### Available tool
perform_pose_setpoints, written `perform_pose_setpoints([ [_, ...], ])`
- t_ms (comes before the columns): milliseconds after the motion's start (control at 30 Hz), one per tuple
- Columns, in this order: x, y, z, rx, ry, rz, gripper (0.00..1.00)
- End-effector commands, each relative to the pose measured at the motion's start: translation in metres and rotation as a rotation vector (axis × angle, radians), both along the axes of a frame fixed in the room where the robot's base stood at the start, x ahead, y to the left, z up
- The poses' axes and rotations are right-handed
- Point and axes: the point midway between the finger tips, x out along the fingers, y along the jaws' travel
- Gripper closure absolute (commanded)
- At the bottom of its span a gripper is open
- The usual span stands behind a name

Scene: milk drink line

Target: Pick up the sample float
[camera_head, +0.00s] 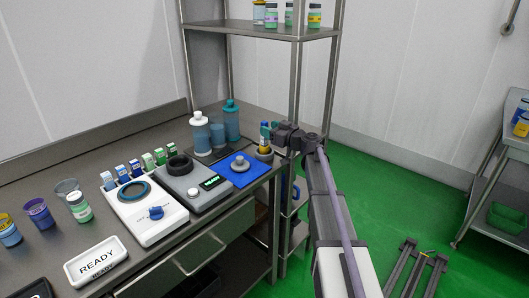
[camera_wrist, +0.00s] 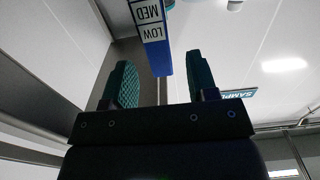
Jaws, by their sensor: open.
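A blue upright piece with a white scale marked LOW and MED (camera_wrist: 152,40), which looks like the stem of the sample float, shows in the wrist view just beyond and between my fingertips. My gripper (camera_wrist: 159,65) is open, with a teal pad on each side and nothing clamped. In the head view my gripper (camera_head: 267,128) is at the back right corner of the counter, by a yellow part (camera_head: 264,150) in a grey round holder. The lower float is partly hidden there, and I cannot tell whether a finger touches it.
A blue mat (camera_head: 224,180) with a grey knobbed disc (camera_head: 239,162) lies just left of my gripper. Tall bottles (camera_head: 201,132) stand behind it. A scale (camera_head: 192,184) and a white device (camera_head: 135,218) sit further left. A shelf post (camera_head: 295,80) rises close behind my gripper.

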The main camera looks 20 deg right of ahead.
Motion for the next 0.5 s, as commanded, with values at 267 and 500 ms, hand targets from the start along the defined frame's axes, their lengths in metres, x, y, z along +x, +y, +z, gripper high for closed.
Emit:
perform_pose_setpoints([
  [267, 0.041, 0.024, 0.002, 0.0, 0.0, 0.003, 0.47],
  [500, 0.042, 0.026, 0.002, 0.0, 0.0, 0.001, 0.49],
])
